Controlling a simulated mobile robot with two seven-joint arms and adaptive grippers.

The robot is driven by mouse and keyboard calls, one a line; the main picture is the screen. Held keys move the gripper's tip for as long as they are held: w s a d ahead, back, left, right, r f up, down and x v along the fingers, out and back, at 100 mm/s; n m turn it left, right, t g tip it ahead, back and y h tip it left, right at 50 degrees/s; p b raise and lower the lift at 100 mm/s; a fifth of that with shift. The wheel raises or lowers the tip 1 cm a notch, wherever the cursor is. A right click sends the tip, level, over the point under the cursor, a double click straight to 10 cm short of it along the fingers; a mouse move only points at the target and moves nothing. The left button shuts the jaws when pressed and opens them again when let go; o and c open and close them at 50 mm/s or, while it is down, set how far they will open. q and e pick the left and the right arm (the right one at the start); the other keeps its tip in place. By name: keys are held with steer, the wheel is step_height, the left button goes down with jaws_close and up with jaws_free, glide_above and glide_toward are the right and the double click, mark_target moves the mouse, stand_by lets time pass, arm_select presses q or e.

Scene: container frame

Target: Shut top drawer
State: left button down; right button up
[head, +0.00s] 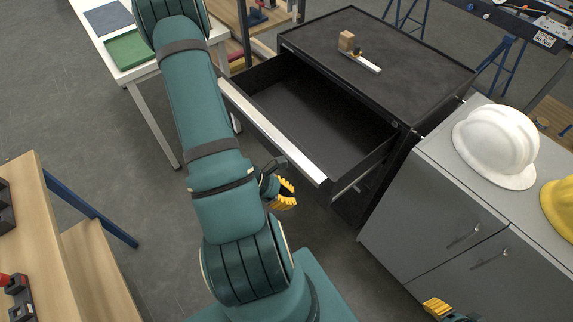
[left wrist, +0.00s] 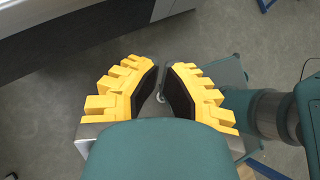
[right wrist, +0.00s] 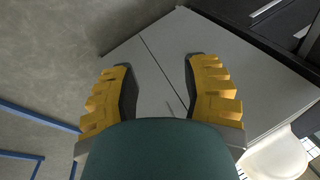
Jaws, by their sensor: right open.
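The black tool cabinet (head: 440,68) has its top drawer (head: 310,112) pulled far out. The drawer looks empty and has a silver front edge (head: 275,133). My left gripper (head: 284,193) is below and in front of this edge, apart from it in the head view. Part of it is hidden behind my arm. In the left wrist view its fingertips (left wrist: 160,68) are close together with a narrow gap and nothing held. My right gripper (head: 437,307) is low, in front of the grey cabinet. In the right wrist view its fingers (right wrist: 158,62) are wide apart and empty.
A grey cabinet (head: 430,215) stands right of the drawer, with a white helmet (head: 495,142) and a yellow helmet (head: 562,203) on top. A white table (head: 140,73) is at the left.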

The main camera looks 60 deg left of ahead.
arm_select(q)
steer(key=s+a+r+n+t+y, duration=0.2)
steer(key=s+a+n+y, duration=0.35)
steer(key=a, duration=0.45)
steer(key=b, duration=0.4)
glide_toward(293, 166)
steer(key=shift+n+y, duration=0.25)
steer(key=x, duration=0.6)
steer(key=shift+s+d+f, duration=0.2)
steer(key=shift+d+f, duration=0.05)
steer(key=shift+w+a, duration=0.1)
steer(key=shift+w, duration=0.35)
steer(key=shift+w+p, duration=0.1)
steer(key=shift+p, duration=0.2)
